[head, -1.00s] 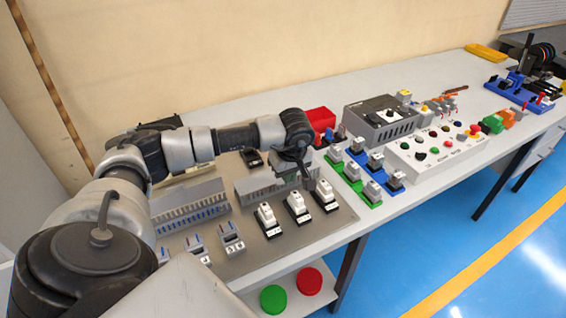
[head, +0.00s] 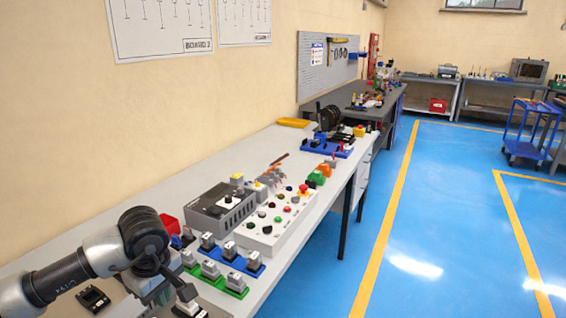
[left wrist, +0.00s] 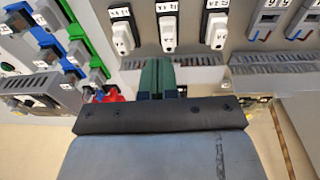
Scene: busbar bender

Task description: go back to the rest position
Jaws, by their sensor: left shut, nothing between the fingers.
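My left arm comes in at the lower left of the head view, and its gripper (head: 176,280) points down over the near end of the bench (head: 215,175). In the left wrist view the green fingers of my left gripper (left wrist: 157,72) are together with nothing between them. They are above the grey mounting panel (left wrist: 145,50), close to a row of white switches (left wrist: 167,32). Whether the fingertips touch anything cannot be told. My right gripper is not in view.
Blue and green bases with grey switches (head: 208,241) stand just right of the gripper. A grey power unit (head: 222,208) and a white button box (head: 268,225) stand beyond. Blue floor (head: 440,230) is open on the right.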

